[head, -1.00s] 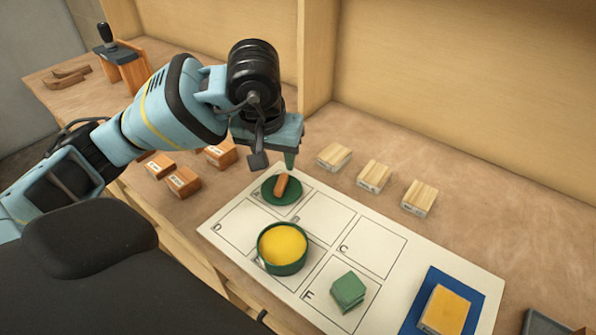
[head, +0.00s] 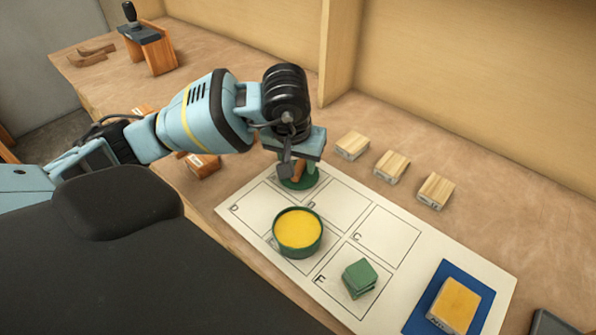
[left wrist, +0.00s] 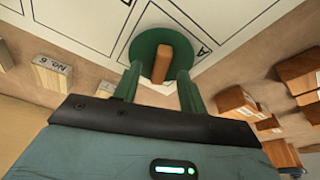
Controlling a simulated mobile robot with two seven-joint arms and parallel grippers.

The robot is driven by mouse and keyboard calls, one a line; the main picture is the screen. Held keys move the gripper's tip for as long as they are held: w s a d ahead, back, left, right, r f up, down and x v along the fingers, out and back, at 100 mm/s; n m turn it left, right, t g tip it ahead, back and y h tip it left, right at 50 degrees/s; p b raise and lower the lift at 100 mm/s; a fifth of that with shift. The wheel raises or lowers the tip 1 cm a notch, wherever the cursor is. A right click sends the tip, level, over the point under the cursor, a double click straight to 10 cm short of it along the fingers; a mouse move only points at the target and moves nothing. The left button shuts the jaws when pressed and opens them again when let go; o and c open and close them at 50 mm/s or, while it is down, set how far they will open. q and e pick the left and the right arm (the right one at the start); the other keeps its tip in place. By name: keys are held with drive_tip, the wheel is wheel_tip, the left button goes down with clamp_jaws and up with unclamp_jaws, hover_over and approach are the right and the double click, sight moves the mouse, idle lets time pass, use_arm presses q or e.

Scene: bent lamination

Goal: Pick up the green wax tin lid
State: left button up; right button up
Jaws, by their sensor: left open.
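The green wax tin lid (head: 291,184) lies on the white lettered sheet (head: 236,216), with a wooden grip bar on top. In the left wrist view the round lid (left wrist: 146,43) and its brown bar (left wrist: 162,63) show clearly. My left gripper (head: 299,168) is right above the lid and hides part of it. In the left wrist view its two green fingers (left wrist: 158,78) are apart, with the near end of the bar between their tips in the picture. I cannot tell whether they touch it. My right gripper is not in view.
The open green tin of yellow wax (head: 298,230) stands close by on the sheet. Green blocks (head: 359,277) and a yellow-topped block (head: 454,304) on a blue mat (head: 423,311) are at the right. Pale wood blocks (head: 391,166) line the back.

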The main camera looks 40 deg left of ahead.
use_arm(q)
drive_tip(key=shift+w+a+f, duration=0.1)
drive_tip(key=shift+w+f, duration=0.05)
drive_tip(key=shift+f, duration=0.55)
drive_tip(key=shift+c, duration=0.4)
clamp_jaws()
drive_tip(key=shift+r, duration=0.2)
